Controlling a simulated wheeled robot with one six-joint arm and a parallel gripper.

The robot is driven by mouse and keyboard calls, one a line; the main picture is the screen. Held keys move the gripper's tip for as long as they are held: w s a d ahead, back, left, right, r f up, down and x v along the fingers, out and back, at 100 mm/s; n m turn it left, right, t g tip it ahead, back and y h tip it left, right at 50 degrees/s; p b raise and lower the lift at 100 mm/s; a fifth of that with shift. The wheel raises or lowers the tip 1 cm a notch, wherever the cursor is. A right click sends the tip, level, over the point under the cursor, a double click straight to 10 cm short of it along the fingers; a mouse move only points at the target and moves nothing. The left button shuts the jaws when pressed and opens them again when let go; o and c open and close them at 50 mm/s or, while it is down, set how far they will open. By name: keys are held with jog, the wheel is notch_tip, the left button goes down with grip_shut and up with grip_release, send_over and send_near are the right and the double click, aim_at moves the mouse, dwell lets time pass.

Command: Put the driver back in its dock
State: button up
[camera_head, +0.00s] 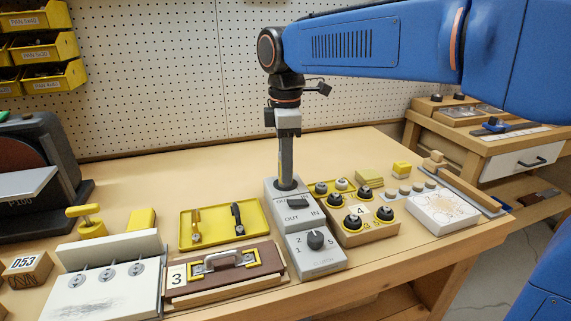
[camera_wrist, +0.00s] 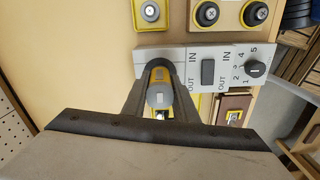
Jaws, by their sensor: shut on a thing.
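My gripper (camera_head: 286,177) points straight down over the back end of a grey dock (camera_head: 318,262). Its fingertips are at the dark round opening there. In the wrist view my gripper (camera_wrist: 159,70) is shut on the driver (camera_wrist: 160,97), which shows as a grey round part with yellow between the fingers. The driver is mostly hidden by the fingers in the head view, and I cannot tell how deep it sits in the opening. The dock also shows in the wrist view (camera_wrist: 228,56), with a dark IN/OUT switch (camera_head: 298,203) and a numbered dial (camera_head: 316,239).
A yellow tray (camera_head: 220,242) with two small tools lies left of the dock. A wooden box (camera_head: 184,291) with a metal handle stands in front of it. A knob block (camera_head: 352,238) stands close on the right. The bench behind the tray is clear.

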jog(key=shift+f, duration=0.55)
dwell(0.7)
jog(key=o, duration=1.1)
jog(key=shift+c, duration=0.2)
jog(key=shift+o, duration=1.2)
jog(key=shift+r, duration=3.5)
